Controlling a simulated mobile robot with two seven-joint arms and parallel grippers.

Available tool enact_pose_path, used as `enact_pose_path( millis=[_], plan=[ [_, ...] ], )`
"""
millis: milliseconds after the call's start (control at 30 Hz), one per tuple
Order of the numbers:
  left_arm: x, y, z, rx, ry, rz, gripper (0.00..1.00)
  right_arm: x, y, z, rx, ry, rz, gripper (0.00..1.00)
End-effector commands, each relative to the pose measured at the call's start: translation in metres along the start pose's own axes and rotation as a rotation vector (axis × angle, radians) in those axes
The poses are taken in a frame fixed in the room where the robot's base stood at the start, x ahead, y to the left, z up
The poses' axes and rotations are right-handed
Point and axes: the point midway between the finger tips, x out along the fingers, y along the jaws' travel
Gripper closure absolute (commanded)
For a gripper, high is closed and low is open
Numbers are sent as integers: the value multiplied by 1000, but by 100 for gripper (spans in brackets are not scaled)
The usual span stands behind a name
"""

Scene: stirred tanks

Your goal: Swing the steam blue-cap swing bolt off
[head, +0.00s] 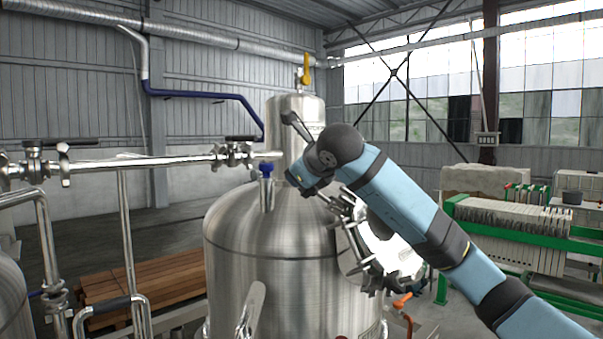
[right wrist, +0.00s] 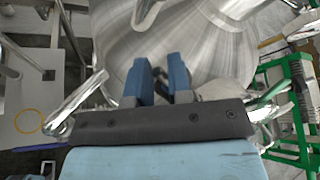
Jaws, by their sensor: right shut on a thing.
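A steel tank (head: 255,265) with a domed top fills the middle of the head view, and its curved steel also shows in the right wrist view (right wrist: 215,50). Several steel swing bolts (head: 372,278) stand around the round hatch on its right side. My right gripper (head: 303,186) is at the dome, at the upper left of these bolts. In the right wrist view its blue fingers (right wrist: 162,82) stand a little apart, shut on a small dark part, apparently a swing bolt. Its cap is hidden. My left gripper is out of view.
A blue-topped fitting (head: 266,168) stands upright on the dome, left of my right gripper. A steel pipe with valves (head: 130,166) crosses at the left. A tall cylinder with a yellow handle (head: 307,68) rises behind. A green-framed filter press (head: 510,235) stands at the right.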

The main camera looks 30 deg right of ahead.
Motion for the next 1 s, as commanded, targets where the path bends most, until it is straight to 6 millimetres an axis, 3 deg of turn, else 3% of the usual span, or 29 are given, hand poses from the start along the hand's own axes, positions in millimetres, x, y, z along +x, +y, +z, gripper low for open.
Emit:
enact_pose_path(
  millis=[33,300,333,400,1000],
  plan=[
    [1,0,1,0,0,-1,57,6,13,-6,-7,17,23,100],
    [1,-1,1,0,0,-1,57,6,13,-6,-8,17,22,100],
    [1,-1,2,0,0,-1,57,6,13,-6,-7,17,22,77],
    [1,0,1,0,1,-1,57,6,12,-6,-7,17,22,63],
    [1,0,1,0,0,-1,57,1,5,-3,-4,8,10,63]
  ],
)
